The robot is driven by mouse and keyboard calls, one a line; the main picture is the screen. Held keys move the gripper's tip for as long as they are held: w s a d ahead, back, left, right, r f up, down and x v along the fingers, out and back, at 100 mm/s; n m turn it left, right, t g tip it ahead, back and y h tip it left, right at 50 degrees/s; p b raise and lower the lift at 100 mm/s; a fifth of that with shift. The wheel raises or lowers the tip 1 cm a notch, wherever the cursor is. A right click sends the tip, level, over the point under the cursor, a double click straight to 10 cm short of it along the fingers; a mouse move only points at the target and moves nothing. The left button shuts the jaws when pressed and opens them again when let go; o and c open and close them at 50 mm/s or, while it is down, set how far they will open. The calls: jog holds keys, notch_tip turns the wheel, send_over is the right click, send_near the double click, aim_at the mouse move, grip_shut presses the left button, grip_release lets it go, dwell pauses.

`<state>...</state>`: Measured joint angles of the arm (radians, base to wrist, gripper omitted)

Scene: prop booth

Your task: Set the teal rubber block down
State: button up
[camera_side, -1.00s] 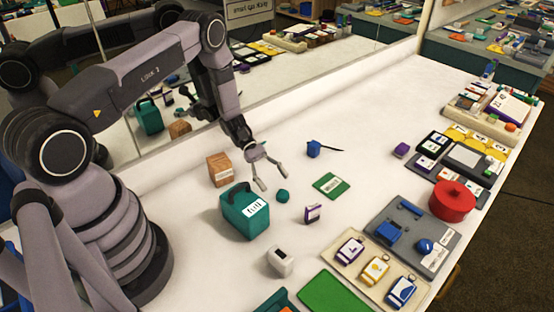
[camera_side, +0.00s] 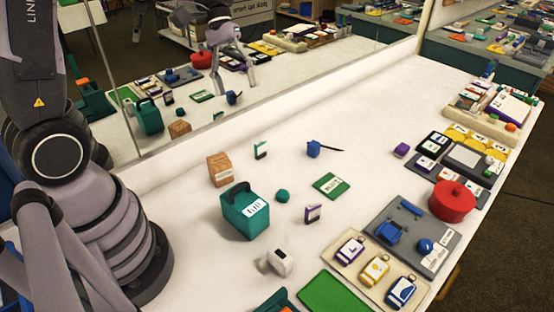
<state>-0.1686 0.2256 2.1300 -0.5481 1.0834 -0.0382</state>
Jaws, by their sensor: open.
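The small teal rubber block (camera_side: 282,196) sits on the white table, just right of the large teal box with a handle (camera_side: 240,218). Nothing touches it. My gripper is out of direct view; its reflection (camera_side: 233,82) shows in the mirror, fingers spread apart with nothing seen between them. My forearm rises out of the top left of the picture.
Trays and a red pot (camera_side: 452,201) stand right.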

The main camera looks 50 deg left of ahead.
jog(key=s+a+r+m+t+y, duration=0.2)
jog(key=s+r+m+t+y, duration=0.1)
jog(key=s, duration=0.4)
jog(key=s+a+r+m+t+y, duration=0.2)
jog(key=s+r+m+t, duration=0.1)
jog(key=s+r, duration=0.3)
jog(key=shift+s+r+t+y, duration=0.2)
jog(key=shift+s+t+y, duration=0.25)
jog(key=shift+s, duration=0.55)
